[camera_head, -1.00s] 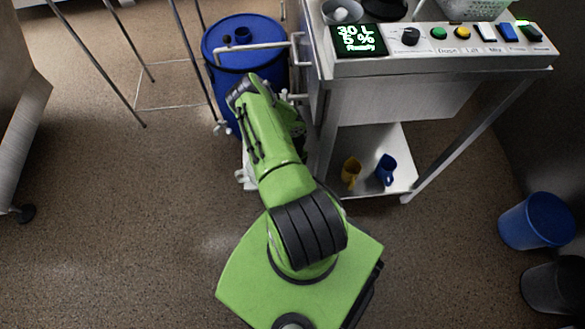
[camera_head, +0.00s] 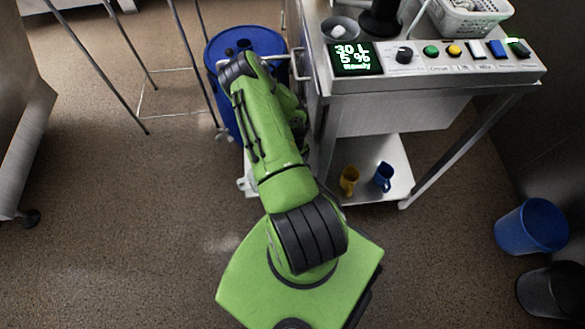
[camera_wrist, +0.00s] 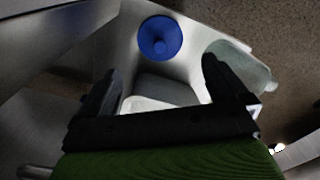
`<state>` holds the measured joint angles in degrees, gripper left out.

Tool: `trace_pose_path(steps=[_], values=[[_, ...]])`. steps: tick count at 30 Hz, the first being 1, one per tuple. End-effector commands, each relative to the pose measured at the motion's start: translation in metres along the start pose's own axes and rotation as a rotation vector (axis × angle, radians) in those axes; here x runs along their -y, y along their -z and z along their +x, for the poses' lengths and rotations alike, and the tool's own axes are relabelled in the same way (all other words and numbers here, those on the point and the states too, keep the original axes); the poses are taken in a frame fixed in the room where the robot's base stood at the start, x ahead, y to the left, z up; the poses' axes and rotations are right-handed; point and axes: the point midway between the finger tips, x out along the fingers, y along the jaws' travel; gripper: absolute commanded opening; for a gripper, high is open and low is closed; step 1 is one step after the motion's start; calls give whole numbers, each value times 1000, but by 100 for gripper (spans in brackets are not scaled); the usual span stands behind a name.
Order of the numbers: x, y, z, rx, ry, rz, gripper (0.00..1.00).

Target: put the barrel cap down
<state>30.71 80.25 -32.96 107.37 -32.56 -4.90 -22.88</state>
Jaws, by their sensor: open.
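The barrel cap (camera_wrist: 160,38) is a round blue disc with a small knob in its middle. In the wrist view it lies on a pale metal surface (camera_wrist: 203,38), beyond the fingertips and apart from them. My gripper (camera_wrist: 163,82) is open, with its two dark fingers spread and nothing between them. In the head view my arm hides the gripper, and I cannot make out the cap there. The blue barrel (camera_head: 266,42) stands left of the metal cart, partly covered by my arm, with dark openings in its top.
The metal cart (camera_head: 400,118) has a control panel (camera_head: 440,62) on top. A yellow mug (camera_head: 348,181) and a blue mug (camera_head: 383,177) stand on its lower shelf. Thin metal legs (camera_head: 190,60) rise left of the barrel. A blue bin (camera_head: 531,226) stands at right.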

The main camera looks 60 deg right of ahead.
Motion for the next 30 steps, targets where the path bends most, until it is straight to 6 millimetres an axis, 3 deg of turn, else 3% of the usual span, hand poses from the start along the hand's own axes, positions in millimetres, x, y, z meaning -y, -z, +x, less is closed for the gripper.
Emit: trace_pose_path(steps=[3,8,11,14,18,21,26,30], values=[[0,0,-14,0,0,0,100],[0,0,-16,0,0,-1,100],[5,12,-29,-17,2,-2,100],[24,44,-72,-64,12,-7,100],[72,83,-163,-140,45,-28,100],[113,92,-233,-191,73,-58,100],[177,69,-339,-270,109,-130,100],[218,17,-411,-334,118,-200,100]])
